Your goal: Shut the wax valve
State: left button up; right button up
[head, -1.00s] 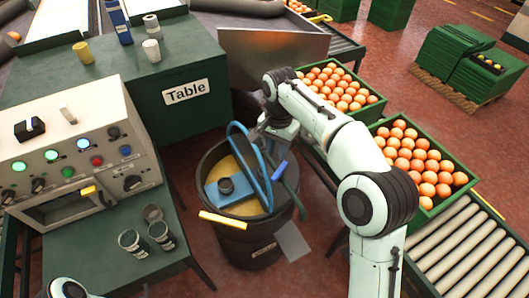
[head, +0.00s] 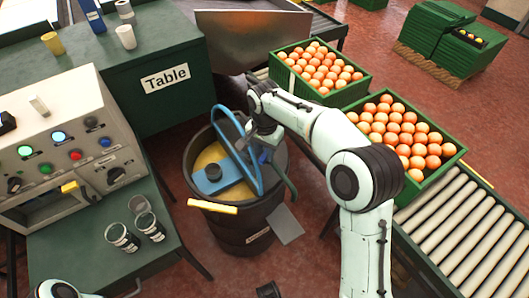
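A dark drum (head: 245,225) stands on the floor in the middle of the head view. It holds yellowish wax (head: 210,155), a blue block with a dark round cap (head: 213,172), and a curved blue pipe (head: 250,180). A yellow handle (head: 212,206) sticks out at its front rim. I cannot tell for certain which part is the wax valve. My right gripper (head: 262,150) is over the drum's back right side, close to the blue pipe. Its fingers are small and partly hidden, so contact and opening are unclear. My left gripper is not clearly in view.
A green table (head: 165,105) stands behind at left. A grey plate (head: 286,225) juts from the drum.

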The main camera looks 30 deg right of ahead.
jog(key=shift+f, duration=0.3)
grip_shut()
